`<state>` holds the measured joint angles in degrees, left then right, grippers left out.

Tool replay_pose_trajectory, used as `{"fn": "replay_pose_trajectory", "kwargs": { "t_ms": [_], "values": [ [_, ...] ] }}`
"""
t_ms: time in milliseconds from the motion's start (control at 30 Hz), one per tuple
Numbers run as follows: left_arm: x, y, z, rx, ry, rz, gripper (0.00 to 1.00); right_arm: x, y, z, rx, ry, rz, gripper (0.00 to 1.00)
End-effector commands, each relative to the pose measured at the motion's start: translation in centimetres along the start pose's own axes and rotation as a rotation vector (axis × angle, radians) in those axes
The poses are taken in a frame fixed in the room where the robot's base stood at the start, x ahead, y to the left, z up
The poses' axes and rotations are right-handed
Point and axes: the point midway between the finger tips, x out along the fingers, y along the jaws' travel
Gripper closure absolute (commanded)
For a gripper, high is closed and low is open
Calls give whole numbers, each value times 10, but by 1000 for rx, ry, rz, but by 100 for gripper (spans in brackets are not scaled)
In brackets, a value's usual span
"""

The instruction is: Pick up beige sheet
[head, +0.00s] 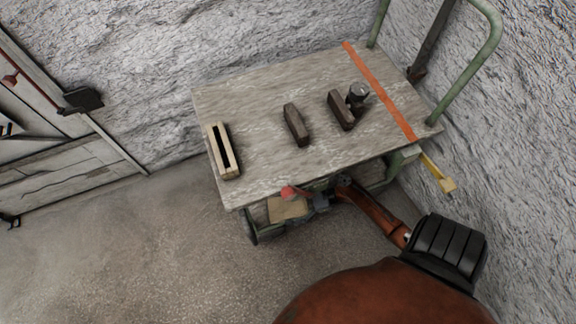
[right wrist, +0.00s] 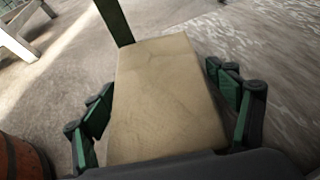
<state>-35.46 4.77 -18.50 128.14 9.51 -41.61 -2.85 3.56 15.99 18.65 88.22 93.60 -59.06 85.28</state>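The beige sheet (head: 284,211) shows in the head view below the front edge of the cart's top, partly hidden by my right gripper. In the right wrist view the beige sheet (right wrist: 165,85) looks like a flat, pale panel and fills the middle. My right gripper (head: 318,200) reaches in from the right under the cart's edge. Its dark green fingers (right wrist: 168,103) are spread wide, one on each side of the sheet. A narrow gap seems to show at each side; whether either finger touches is hard to tell. My left gripper is not in view.
The cart's worn wooden top (head: 260,100) overhangs the sheet. On it are a slotted beige block (head: 224,150), dark blocks (head: 296,125) and an orange strip (head: 380,90). A green handle (head: 490,50) and rough walls close off the right; floor is free at left.

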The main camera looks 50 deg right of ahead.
Motion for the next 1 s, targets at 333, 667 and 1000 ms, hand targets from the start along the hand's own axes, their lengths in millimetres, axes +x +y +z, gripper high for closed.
{"fn": "replay_pose_trajectory", "kwargs": {
  "t_ms": [333,667,1000],
  "values": [
    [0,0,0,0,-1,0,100,0,0,0,0,0,0,45],
    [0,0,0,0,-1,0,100,0,0,0,0,0,0,60],
    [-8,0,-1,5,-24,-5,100,-2,-1,6,-1,-2,-1,60]
  ]
}}
